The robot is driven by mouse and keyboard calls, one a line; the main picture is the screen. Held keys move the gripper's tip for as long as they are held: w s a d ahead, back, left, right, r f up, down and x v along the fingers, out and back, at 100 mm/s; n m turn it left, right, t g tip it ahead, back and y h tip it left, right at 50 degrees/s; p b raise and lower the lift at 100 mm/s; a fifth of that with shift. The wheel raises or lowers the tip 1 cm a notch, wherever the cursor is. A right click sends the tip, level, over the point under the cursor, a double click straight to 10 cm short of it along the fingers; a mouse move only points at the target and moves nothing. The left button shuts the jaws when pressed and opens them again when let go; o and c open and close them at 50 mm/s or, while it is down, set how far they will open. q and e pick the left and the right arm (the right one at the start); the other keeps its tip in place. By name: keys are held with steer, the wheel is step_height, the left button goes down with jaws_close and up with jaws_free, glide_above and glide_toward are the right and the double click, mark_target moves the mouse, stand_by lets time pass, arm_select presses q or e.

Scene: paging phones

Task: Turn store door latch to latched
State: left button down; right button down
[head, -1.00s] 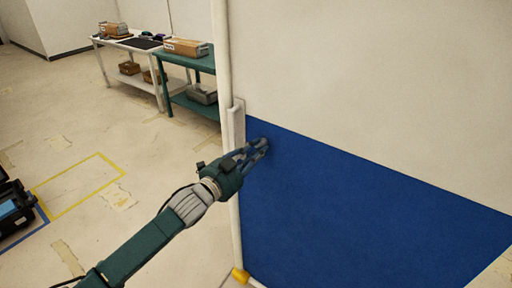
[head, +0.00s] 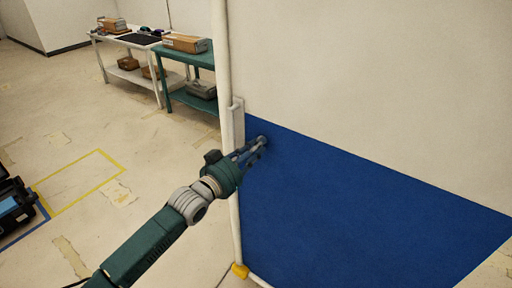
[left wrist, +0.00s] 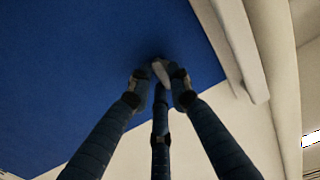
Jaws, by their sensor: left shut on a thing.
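The store door has a cream upper part (head: 370,80) and a blue lower panel (head: 350,210). Its latch (head: 262,140) is a small grey piece on the blue panel, near the door's left edge. My left gripper (head: 259,146) reaches it from the left and is shut on it. In the left wrist view the pale latch (left wrist: 161,72) sits between the fingertips, against the blue panel. The fingers hide much of the latch, so I cannot tell its exact turn. My right gripper is not in view.
A white post (head: 223,60) and a pale upright handle-like bar (head: 238,125) stand close beside my wrist. A green table (head: 185,60) and a white table (head: 125,42) hold boxes at the back left. A dark case (head: 14,208) lies far left. The floor between is open.

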arm_select(q)
steer(key=shift+n, duration=0.5)
steer(key=c, duration=1.6)
jaws_free()
steer(key=v, duration=1.2)
